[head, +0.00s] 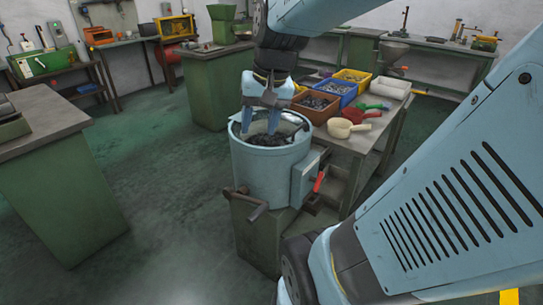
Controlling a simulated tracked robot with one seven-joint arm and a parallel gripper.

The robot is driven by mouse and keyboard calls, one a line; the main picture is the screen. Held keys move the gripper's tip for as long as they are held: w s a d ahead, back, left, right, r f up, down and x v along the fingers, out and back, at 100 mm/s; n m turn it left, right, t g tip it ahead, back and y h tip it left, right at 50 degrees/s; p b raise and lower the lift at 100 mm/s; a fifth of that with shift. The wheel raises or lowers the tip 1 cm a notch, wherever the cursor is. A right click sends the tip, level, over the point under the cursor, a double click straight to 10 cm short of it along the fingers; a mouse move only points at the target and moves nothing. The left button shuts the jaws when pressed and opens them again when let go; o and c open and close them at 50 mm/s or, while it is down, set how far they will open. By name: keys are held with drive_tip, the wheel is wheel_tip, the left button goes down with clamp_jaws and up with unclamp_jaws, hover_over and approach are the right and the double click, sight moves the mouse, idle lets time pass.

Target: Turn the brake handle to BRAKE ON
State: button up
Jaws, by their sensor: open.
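A round light-blue tub (268,168) stands on a green pedestal in the middle of the head view. A small box on its right side carries a lever with a red grip (319,182), pointing down and to the right. A dark brown crank-like handle (247,203) sits on the front left of the pedestal. No BRAKE ON lettering can be read, so I cannot tell which of these is the brake handle. My gripper (262,124) is open and points down over the tub's mouth, apart from both handles. Dark loose material shows inside the tub.
Right behind the tub, a bench (365,143) holds several bins of parts and scoops, including a cream scoop (346,128). A green-sided bench (60,195) stands at the left. The floor (170,170) between it and the tub is clear. My arm covers much of the right side.

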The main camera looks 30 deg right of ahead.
drive_tip(key=w+d+f+m+g+y, duration=0.2)
drive_tip(key=w+d+f+m+y, duration=0.3)
drive_tip(key=w+d+f+m, duration=0.3)
drive_tip(key=m+t+y, duration=0.5)
drive_tip(key=m+t, duration=0.4)
drive_tip(key=m, duration=0.8)
approach(319, 181)
drive_tip(key=a+r, duration=0.8)
drive_tip(key=a, duration=0.1)
drive_tip(key=s+d+f+m+t+h, duration=0.2)
drive_tip(key=s+d+f+m+t, duration=0.15)
drive_tip(key=f+m, duration=0.2)
drive_tip(key=s+d+f+m+t+h, duration=0.2)
drive_tip(key=d+f+m+t, duration=0.15)
drive_tip(key=f, duration=0.25)
drive_tip(key=x, duration=1.3)
drive_tip(key=shift+w+d+f, duration=0.15)
drive_tip(key=shift+w+d, duration=0.1)
drive_tip(key=shift+w, duration=0.05)
drive_tip(key=c, duration=0.9)
drive_tip(key=shift+a+m, duration=0.25)
drive_tip(key=shift+m, duration=0.05)
clamp_jaws()
drive_tip(key=shift+d, duration=0.2)
